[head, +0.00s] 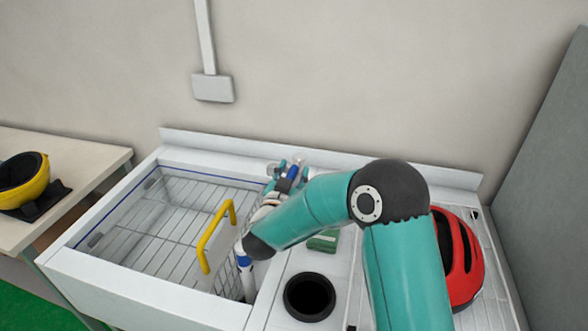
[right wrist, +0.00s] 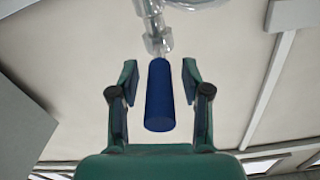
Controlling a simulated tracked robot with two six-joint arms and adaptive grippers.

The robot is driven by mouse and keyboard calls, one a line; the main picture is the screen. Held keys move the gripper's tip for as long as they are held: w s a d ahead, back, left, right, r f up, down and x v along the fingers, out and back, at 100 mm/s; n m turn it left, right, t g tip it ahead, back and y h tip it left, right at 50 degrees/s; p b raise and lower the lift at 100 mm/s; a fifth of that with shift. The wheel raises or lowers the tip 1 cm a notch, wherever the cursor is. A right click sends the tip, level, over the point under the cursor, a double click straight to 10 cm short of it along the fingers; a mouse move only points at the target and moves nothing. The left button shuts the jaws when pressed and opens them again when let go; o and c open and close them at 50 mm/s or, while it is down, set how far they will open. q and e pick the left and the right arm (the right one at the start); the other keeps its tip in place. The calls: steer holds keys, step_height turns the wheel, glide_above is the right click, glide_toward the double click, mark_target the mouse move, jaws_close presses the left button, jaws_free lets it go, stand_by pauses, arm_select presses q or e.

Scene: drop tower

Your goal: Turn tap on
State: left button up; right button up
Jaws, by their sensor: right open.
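The tap (right wrist: 155,35) is a metal fitting with a blue lever handle (right wrist: 160,95), seen in the right wrist view. In the head view the blue handle (head: 293,172) shows small at the back of the white sink unit, partly hidden by my right gripper. My right gripper (head: 284,167) is open, with its fingers at the back of the unit. In the right wrist view, the right gripper (right wrist: 160,72) has one finger on each side of the blue handle, with visible gaps on both sides. My left gripper is not in view.
A wire-lined basin (head: 165,225) with a yellow handle (head: 216,235) lies left of my right arm. A round black opening (head: 309,297), a green item (head: 323,241) and a red helmet (head: 462,262) are near the arm. A yellow helmet (head: 24,181) sits on the left table.

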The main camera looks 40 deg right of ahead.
steer(key=shift+w+d, duration=0.1)
jaws_close()
